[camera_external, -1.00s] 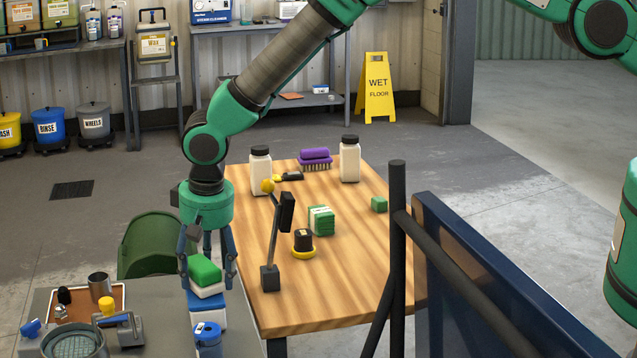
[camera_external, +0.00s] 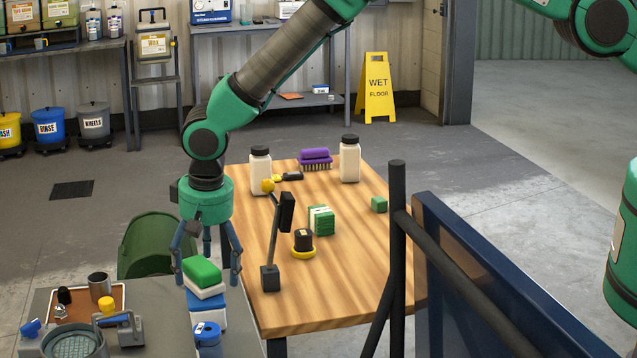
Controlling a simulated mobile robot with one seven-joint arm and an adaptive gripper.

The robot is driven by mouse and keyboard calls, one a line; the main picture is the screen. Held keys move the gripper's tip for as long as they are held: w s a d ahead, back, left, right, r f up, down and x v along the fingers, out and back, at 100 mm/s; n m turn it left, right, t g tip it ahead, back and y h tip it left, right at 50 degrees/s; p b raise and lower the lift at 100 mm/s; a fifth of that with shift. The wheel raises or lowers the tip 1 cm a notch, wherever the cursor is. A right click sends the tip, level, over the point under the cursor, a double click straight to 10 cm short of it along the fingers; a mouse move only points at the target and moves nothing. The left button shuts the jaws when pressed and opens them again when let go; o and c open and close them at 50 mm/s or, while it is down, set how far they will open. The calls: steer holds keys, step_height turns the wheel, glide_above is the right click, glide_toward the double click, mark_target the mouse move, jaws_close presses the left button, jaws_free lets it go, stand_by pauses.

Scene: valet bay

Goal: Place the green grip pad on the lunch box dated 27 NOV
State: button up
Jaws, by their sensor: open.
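A thick green pad (camera_external: 202,270), which looks like the grip pad, lies on a white-topped box (camera_external: 207,290) in a stack on the grey bench at the lower left. A blue part (camera_external: 206,307) shows below the white one. No date can be read on the stack, so I cannot tell whether it is the lunch box dated 27 NOV. My gripper (camera_external: 206,272) is open, with its fingers spread on either side of the pad and apart from it. The stack's far side is hidden.
A blue canister (camera_external: 208,336) stands in front of the stack. A tray (camera_external: 118,292) lies left.

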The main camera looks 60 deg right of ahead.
mark_target(211, 266)
step_height(211, 266, up, 11)
steer(key=s, duration=0.1)
steer(key=shift+s+a+b, duration=0.3)
steer(key=shift+b, duration=0.15)
stand_by(0.9)
